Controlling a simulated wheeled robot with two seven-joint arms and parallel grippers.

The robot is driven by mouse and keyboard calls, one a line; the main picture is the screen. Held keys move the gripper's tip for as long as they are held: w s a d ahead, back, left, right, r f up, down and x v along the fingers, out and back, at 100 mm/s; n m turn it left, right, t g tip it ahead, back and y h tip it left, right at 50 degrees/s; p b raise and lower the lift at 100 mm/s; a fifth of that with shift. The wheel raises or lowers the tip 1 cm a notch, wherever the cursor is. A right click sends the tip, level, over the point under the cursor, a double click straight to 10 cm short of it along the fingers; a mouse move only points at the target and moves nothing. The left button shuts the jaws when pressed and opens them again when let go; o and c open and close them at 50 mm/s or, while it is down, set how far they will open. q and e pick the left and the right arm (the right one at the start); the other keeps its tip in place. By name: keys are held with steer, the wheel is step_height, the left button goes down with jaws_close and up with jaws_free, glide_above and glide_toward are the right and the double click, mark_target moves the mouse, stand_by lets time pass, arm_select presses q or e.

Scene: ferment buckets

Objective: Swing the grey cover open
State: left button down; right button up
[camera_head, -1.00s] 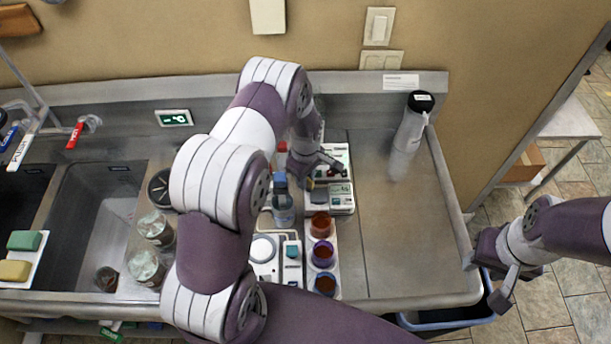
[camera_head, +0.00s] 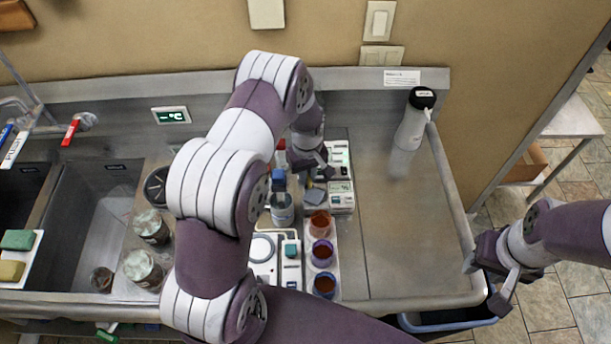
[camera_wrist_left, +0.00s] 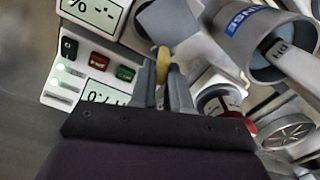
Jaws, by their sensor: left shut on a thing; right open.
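The grey cover (camera_head: 315,195) is a small flat flap on the white instrument, left of the bare counter. In the left wrist view the grey cover (camera_wrist_left: 170,24) lies just beyond my fingertips, with a yellow tab (camera_wrist_left: 163,62) at its near edge. My left gripper (camera_head: 319,173) is over the instrument. In the left wrist view its fingers (camera_wrist_left: 164,75) are shut on the yellow tab. How far the cover is tilted I cannot tell. My right gripper (camera_head: 484,284) is open and empty, off the counter's right edge.
Cups of reddish liquid (camera_head: 321,252) stand in front of the instrument, and a grey labelled cup (camera_head: 282,212) is close at its left. A white bottle (camera_head: 410,125) stands at the back right. The counter (camera_head: 395,230) right of the instrument is bare. The sink is left.

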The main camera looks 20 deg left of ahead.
arm_select(q)
steer(key=m, duration=0.2)
steer(key=m+b, duration=0.1)
steer(key=m, duration=0.2)
steer(key=shift+w+d+m+b, duration=0.15)
steer(key=shift+d+m+b, duration=0.15)
steer(key=shift+b, duration=0.1)
steer(key=m, duration=0.2)
steer(key=m+b, duration=0.1)
steer(key=m, duration=0.2)
steer(key=shift+d+m, duration=0.2)
steer(key=shift+m, duration=0.1)
